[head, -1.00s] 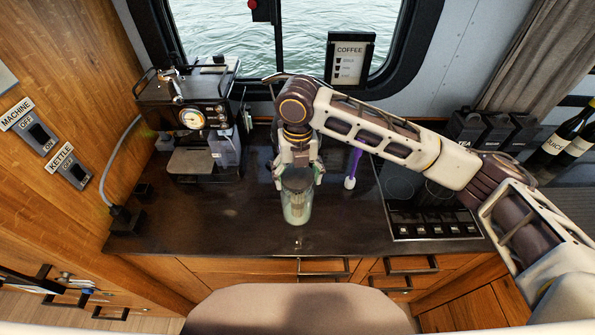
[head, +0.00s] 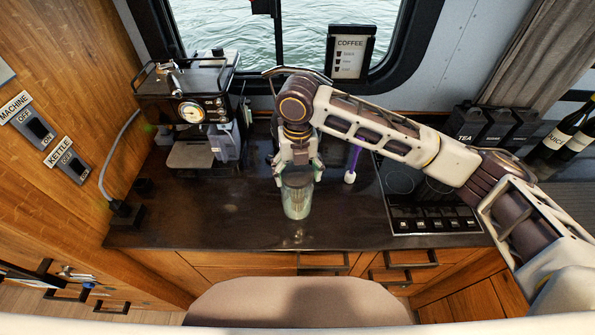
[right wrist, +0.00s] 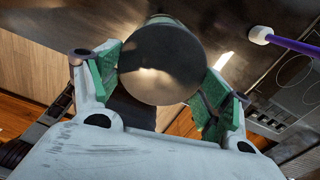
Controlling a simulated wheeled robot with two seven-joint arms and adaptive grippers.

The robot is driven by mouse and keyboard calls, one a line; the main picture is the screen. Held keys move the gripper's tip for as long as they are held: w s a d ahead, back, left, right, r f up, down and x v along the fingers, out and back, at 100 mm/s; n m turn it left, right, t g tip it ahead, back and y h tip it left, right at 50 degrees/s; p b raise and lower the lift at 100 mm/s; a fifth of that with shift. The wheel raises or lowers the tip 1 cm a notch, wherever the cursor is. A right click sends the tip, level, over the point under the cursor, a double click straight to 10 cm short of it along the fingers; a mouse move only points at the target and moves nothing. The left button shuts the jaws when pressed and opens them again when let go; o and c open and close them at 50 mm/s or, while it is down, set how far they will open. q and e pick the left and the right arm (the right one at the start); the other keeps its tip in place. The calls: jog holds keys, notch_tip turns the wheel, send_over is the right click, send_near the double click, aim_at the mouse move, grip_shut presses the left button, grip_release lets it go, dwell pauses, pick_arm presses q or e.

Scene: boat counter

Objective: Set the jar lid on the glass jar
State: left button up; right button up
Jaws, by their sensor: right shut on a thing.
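The glass jar (head: 297,205) stands upright on the dark counter, clear and greenish in the head view. The round dark jar lid (head: 298,179) is at the jar's top, between the fingers of my right gripper (head: 299,174). In the right wrist view the lid (right wrist: 162,65) is a flat, shiny disc with the green finger pads of my right gripper (right wrist: 161,80) on either side. The lid hides most of the jar there. I cannot tell whether the lid touches the rim. My left gripper is not in view.
A coffee machine (head: 190,115) stands at the back left. A purple-handled tool with a white end (head: 350,177) lies right of the jar, beside the cooktop (head: 430,195). The counter left and front of the jar is clear.

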jog(key=shift+f, duration=0.8)
dwell(0.4)
jog(key=o, duration=0.9)
jog(key=shift+o, duration=0.2)
notch_tip(320, 180, up, 12)
dwell(0.3)
dwell(0.6)
